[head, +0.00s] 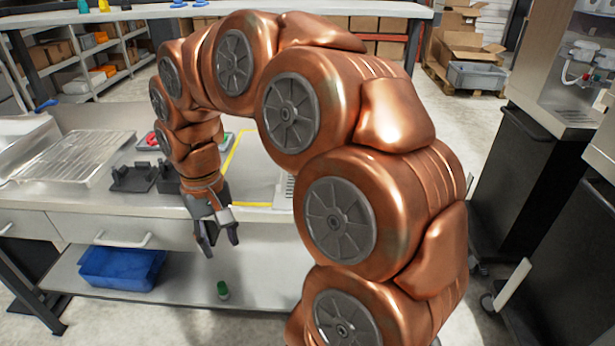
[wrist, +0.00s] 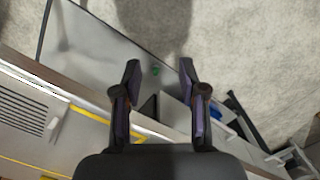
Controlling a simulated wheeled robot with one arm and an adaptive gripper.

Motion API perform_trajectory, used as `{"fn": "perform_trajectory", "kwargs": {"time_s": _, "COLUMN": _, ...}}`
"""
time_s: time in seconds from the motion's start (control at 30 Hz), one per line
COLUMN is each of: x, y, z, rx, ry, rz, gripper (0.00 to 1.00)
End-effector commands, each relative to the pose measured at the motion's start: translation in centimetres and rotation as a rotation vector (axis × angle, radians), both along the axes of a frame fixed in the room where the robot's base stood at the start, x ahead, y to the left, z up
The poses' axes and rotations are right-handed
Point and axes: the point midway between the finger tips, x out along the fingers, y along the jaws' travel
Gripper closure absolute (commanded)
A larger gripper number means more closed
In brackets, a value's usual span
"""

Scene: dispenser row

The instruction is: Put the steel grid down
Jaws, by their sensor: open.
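A steel grid (head: 75,160) with thin bars lies flat at the left of the grey worktop in the head view. A smaller slotted grille (head: 284,187) shows partly behind my arm, and a slotted grille (wrist: 28,112) is at the left of the wrist view. I cannot tell which one the task means. My gripper (head: 219,244) points down in front of the worktop's front edge, apart from both. In the wrist view my gripper (wrist: 159,67) is open, with nothing between its fingers.
A yellow outline (head: 252,204) marks the worktop beside black holders (head: 133,177). Black cabinets (head: 510,180) stand right. My arm hides much of the worktop.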

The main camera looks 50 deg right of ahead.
Motion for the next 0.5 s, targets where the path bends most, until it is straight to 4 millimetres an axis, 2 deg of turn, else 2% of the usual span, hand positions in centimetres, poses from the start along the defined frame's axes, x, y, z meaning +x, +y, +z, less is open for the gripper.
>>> {"fn": "perform_trajectory", "kwargs": {"time_s": 0.03, "x": 1.7, "y": -1.8, "z": 1.4, "rx": 0.0, "ry": -0.014, "rz": -0.05, "gripper": 0.58}}
{"fn": "perform_trajectory", "kwargs": {"time_s": 0.1, "x": 3.7, "y": -4.4, "z": 2.5, "rx": -0.003, "ry": -0.032, "rz": -0.119, "gripper": 0.58}}
{"fn": "perform_trajectory", "kwargs": {"time_s": 0.23, "x": 6.4, "y": -10.1, "z": 4.3, "rx": -0.012, "ry": -0.058, "rz": -0.27, "gripper": 0.58}}
{"fn": "perform_trajectory", "kwargs": {"time_s": 0.4, "x": 7.9, "y": -17.8, "z": 5.4, "rx": -0.034, "ry": -0.074, "rz": -0.468, "gripper": 0.58}}
{"fn": "perform_trajectory", "kwargs": {"time_s": 0.5, "x": 7.9, "y": -21.3, "z": 5.7, "rx": -0.047, "ry": -0.078, "rz": -0.56, "gripper": 0.58}}
